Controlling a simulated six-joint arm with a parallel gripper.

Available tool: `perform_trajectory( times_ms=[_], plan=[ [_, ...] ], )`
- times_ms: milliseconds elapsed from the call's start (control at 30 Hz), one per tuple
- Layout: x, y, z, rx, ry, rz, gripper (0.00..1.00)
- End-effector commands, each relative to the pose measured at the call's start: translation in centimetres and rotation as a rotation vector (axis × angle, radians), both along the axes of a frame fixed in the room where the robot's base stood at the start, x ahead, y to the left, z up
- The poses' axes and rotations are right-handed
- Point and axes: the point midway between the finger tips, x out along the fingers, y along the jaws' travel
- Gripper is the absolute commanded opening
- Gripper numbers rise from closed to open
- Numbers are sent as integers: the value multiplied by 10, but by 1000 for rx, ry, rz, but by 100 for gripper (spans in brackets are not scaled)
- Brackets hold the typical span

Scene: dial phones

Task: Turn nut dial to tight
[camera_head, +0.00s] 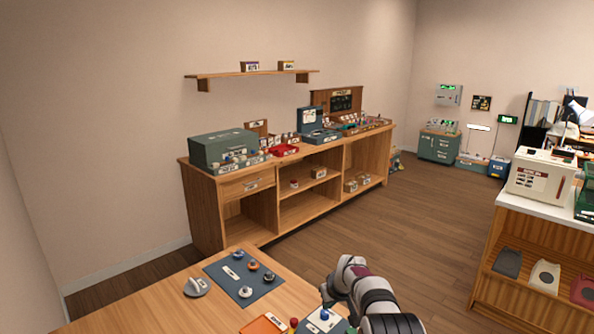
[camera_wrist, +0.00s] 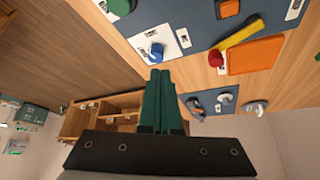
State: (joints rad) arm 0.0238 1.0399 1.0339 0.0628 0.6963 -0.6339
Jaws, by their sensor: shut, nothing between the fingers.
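My gripper (camera_wrist: 160,74) shows in the wrist view as two dark green fingers pressed together, with nothing between them. Just beyond the fingertips, a blue knob (camera_wrist: 155,52) stands on a white plate (camera_wrist: 171,41) with a small label. The fingertips appear apart from the knob. I cannot tell which dial is the nut dial, as the labels are too small to read.
A dark blue mat (camera_head: 231,259) with several small dials and a grey piece (camera_head: 196,287) are on the wooden table. A long cabinet (camera_head: 262,212) stands behind.

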Motion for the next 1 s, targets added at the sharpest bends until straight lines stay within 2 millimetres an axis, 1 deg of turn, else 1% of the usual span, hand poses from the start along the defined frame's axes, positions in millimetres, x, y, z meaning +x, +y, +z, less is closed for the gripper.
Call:
perform_trajectory(
  times_ms=[100, 167, 267, 400, 500, 600, 733, 1000],
  plan=[
    [4, -12, 9, 1, -2, -3, 0],
    [4, -11, 5, 0, 1, -1, 0],
    [3, -11, -8, 0, 2, -1, 0],
    [3, -11, -32, 0, 1, 0, 0],
    [3, -11, -47, 0, 1, 0, 0],
    [3, -11, -56, 0, 1, -1, 0],
    [4, -11, -61, 1, -1, -1, 0],
    [4, -11, -61, 0, -1, -1, 0]
  ],
)
